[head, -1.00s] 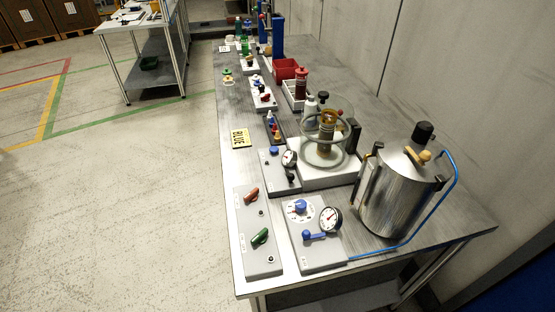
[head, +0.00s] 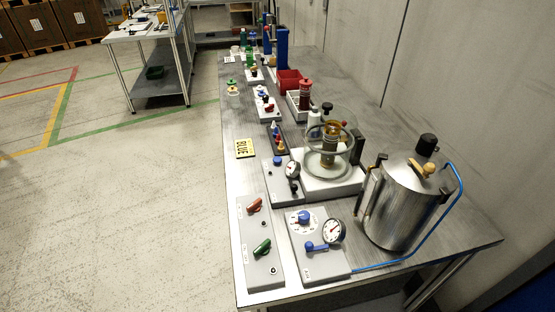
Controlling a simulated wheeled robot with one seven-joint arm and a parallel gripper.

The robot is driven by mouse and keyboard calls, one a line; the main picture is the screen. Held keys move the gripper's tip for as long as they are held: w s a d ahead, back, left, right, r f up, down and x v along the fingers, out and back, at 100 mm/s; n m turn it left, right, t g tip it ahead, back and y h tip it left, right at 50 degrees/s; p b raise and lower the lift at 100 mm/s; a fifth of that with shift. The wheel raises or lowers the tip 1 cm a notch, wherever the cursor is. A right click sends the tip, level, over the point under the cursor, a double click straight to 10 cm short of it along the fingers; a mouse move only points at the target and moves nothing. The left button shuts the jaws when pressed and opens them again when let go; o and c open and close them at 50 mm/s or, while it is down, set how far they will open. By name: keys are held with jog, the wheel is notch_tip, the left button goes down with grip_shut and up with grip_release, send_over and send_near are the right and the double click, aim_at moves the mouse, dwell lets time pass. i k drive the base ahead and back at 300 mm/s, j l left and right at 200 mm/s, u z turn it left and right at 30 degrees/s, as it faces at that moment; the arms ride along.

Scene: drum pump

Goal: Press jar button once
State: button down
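A glass jar (head: 348,128) with a metal ring around it stands on a white base (head: 335,187) at the middle right of the bench. A brown and brass-coloured object shows inside it. A grey control box (head: 284,188) adjoins the base on its left. A blue round button (head: 279,160) sits on top of this box, near its far left corner, beside a dial gauge (head: 292,169) and a small black knob. I cannot tell from this distance whether the button is pressed in. My gripper is not in view.
A steel drum (head: 400,205) with a blue hose stands at the right. Nearer panels carry a red switch (head: 254,206), a green switch (head: 262,247) and a gauge (head: 334,231). The floor left of the bench is clear.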

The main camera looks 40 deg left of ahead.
aim_at(276, 161)
jog(key=i+j+u, duration=0.1)
jog(key=j, duration=0.4)
jog(key=i+j+u, duration=0.15)
jog(key=j, duration=0.35)
jog(key=i+j+u, duration=0.1)
jog(key=j, duration=0.4)
jog(key=i+j+u, duration=0.15)
jog(key=i+j, duration=0.15)
jog(key=j, duration=0.15)
jog(key=i+j+u, duration=0.1)
jog(key=j, duration=0.35)
jog(key=i+j+u, duration=0.15)
jog(key=i+j, duration=0.15)
jog(key=j, duration=0.15)
jog(key=i+j+u, duration=0.1)
jog(key=i+j, duration=0.15)
jog(key=j, duration=0.15)
